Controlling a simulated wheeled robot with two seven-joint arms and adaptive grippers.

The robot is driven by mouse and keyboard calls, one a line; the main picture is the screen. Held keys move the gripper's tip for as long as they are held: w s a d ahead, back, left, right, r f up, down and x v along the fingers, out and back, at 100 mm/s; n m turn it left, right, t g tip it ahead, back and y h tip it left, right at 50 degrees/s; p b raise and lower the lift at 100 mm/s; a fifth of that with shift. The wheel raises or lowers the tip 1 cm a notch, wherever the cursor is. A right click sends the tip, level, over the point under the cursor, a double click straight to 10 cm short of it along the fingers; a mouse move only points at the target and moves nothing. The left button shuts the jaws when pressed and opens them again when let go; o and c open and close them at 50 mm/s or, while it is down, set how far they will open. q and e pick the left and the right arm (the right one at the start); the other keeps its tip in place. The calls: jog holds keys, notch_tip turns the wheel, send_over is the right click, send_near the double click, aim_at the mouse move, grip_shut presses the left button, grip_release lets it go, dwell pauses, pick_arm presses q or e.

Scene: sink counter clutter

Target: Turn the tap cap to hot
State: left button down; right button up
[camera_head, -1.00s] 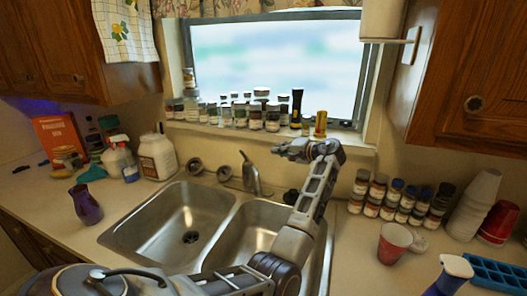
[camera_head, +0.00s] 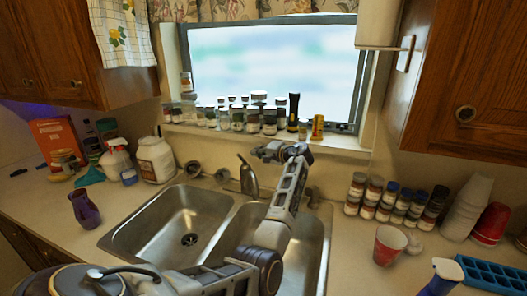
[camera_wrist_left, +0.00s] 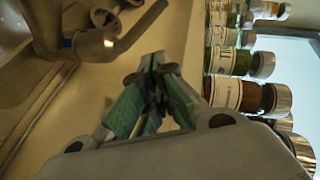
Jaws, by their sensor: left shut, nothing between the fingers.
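The metal tap (camera_head: 249,181) stands behind the double sink (camera_head: 228,212), with its slim lever cap pointing up and slightly left in the head view. In the left wrist view, the tap (camera_wrist_left: 88,48) is at upper left with its lever reaching up and right. My left gripper (camera_head: 262,150) is just right of the lever's tip in the head view, above the counter behind the sink. In the wrist view its green-padded fingers (camera_wrist_left: 154,72) are together and empty, with a visible gap to the tap. My right gripper is not in view.
Spice jars (camera_head: 254,119) line the window sill close behind my left gripper. More jars (camera_head: 396,203), a red cup (camera_head: 390,244) and stacked white cups (camera_head: 467,207) stand at right. A purple vase (camera_head: 84,209) and white jug (camera_head: 156,159) stand at left.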

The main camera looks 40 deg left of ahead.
pick_arm(q)
jog(key=shift+s+a+f+p, duration=0.3)
jog(key=shift+s+a+f, duration=0.05)
jog(key=shift+s+a, duration=0.25)
jog(key=shift+s+a+f+p, duration=0.25)
jog(key=shift+s+a+f, duration=0.05)
jog(key=shift+s+a, duration=0.25)
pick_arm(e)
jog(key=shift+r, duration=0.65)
pick_arm(q)
jog(key=shift+w, duration=0.1)
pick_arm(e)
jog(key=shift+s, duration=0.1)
